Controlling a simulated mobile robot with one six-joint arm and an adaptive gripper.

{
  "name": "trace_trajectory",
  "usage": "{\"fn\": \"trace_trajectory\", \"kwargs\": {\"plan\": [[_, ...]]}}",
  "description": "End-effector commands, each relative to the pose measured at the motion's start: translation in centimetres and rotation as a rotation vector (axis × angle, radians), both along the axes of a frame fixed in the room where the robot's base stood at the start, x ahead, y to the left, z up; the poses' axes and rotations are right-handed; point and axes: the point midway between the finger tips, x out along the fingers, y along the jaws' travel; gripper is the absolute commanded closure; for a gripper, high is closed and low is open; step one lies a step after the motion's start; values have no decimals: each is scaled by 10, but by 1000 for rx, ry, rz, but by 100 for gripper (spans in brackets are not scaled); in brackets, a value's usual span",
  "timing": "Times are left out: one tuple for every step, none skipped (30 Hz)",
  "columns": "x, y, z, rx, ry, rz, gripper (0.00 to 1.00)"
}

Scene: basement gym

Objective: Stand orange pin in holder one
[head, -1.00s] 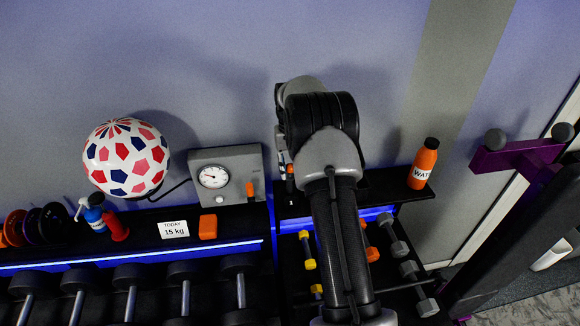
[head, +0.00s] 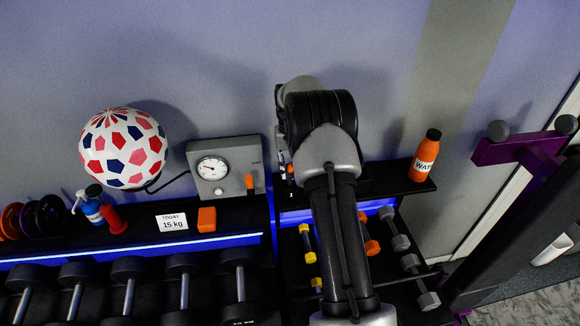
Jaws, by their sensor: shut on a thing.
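My gripper (head: 284,160) shows only in part, at the left edge of my own arm, which hides most of it. A small orange piece (head: 290,168), apparently the orange pin, shows there above the dark shelf; the gripper is shut on it. Its lower end and tilt cannot be made out.
An orange water bottle (head: 426,156) stands right. Dumbbells (head: 129,270) fill the racks below.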

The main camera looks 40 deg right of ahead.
Motion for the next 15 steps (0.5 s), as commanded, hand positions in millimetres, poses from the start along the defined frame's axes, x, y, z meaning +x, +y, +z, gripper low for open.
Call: {"fn": "trace_trajectory", "kwargs": {"plan": [[0,0,0,-1,-2,0,100],[0,0,0,-1,-2,0,100],[0,0,0,-1,-2,0,100],[0,0,0,-1,-2,0,100],[0,0,0,-1,-2,0,100],[0,0,1,-1,-2,0,100],[0,0,1,-1,-2,0,100],[0,0,1,-1,-2,0,100],[0,0,0,-1,-2,0,100],[0,0,0,0,-1,0,100],[0,0,0,0,-1,0,100],[0,0,-1,0,-1,0,100],[0,0,-1,0,-1,0,74],[0,0,-1,0,-1,0,72],[0,0,-1,0,-1,0,69]]}}
